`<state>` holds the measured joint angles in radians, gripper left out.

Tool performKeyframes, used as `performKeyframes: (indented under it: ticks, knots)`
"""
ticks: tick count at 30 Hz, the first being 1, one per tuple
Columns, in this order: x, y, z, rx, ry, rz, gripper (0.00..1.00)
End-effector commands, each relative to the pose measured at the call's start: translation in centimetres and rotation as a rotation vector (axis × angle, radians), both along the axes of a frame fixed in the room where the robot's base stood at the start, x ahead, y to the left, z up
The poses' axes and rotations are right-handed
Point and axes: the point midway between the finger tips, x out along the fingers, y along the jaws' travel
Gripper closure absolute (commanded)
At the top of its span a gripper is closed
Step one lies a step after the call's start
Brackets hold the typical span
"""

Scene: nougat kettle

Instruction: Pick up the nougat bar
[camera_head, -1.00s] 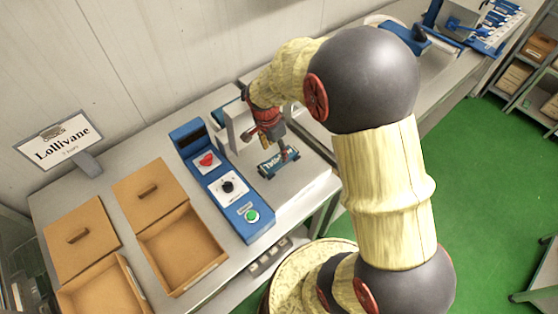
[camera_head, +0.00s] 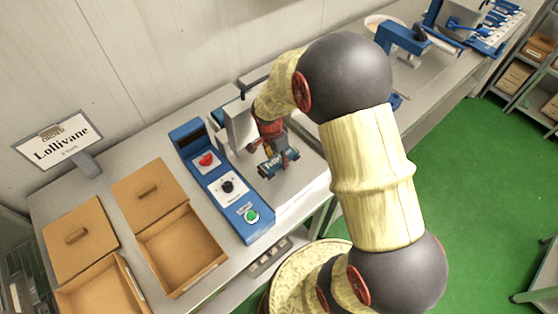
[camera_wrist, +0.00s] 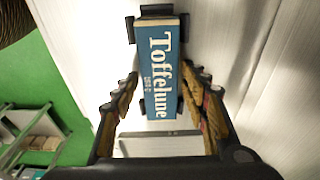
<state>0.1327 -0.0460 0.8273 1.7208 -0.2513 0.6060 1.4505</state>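The nougat bar (camera_head: 281,163) is a small blue block with white lettering. It appears raised above the grey bench, right of the blue control panel. My gripper (camera_head: 275,156) points down at the bar. Part of the bar is hidden behind the fingers in the head view.
The blue control panel (camera_head: 214,170) with red and green buttons stands close left of the bar. A blue press-like device (camera_head: 402,38) stands at the back right.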

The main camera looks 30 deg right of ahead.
Motion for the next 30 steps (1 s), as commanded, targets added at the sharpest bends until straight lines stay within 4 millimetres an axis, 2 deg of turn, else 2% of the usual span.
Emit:
performKeyframes:
  ticks: [22,30]
  knots:
    - [0.02,0.01,0.03,0.0,0.0,0.0,1.0]
    - [0.05,0.0,0.33,0.0,-0.001,0.0,1.0]
